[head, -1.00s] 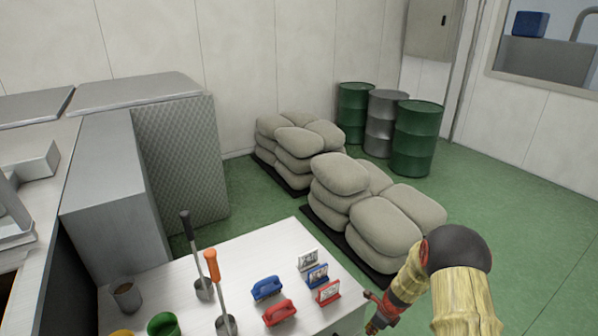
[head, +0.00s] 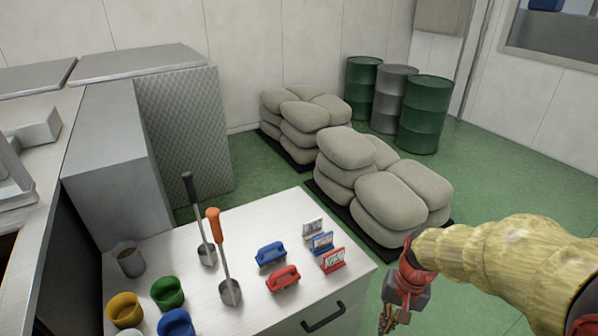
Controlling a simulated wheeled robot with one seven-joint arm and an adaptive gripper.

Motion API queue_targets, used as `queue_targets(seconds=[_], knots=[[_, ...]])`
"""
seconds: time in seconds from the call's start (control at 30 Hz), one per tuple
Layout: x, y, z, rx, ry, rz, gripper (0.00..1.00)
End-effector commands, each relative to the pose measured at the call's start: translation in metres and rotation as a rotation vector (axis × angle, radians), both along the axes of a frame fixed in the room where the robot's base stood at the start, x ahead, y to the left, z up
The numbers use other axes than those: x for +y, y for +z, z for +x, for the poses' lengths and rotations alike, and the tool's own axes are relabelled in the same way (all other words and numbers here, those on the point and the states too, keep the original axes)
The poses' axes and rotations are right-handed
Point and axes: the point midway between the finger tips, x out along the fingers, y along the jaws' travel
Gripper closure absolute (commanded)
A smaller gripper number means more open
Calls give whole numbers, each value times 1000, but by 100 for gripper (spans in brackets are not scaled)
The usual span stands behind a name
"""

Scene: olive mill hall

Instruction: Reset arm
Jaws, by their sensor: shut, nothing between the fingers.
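My arm (head: 500,250), with a yellowish padded sleeve, reaches in from the right edge. My gripper (head: 388,320) hangs at its end below a red wrist joint, pointing down. It is to the right of the white table's front corner, over the green floor, apart from the table. It is shut and holds nothing. Its fingertips are small and near the lower edge of the picture.
The white table (head: 210,275) bears two long-handled scoops (head: 222,255), blue and red brushes (head: 271,254), several small card stands (head: 322,243) and cups (head: 167,292). Its drawer handle (head: 323,317) faces front. Stacked sacks (head: 385,200) and drums (head: 424,115) stand behind.

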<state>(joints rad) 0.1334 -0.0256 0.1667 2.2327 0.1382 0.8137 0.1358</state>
Motion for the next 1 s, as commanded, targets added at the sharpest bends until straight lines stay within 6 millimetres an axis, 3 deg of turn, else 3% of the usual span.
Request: queue_targets(seconds=[0.23, 0.5, 0.8, 1.0], knots=[[4, 38, -49, -127, 215, -73, 100], [9, 66, -89, -307, 301, -152, 100], [20, 95, -106, -512, 327, -188, 100], [23, 95, -107, -533, 336, -188, 100]])
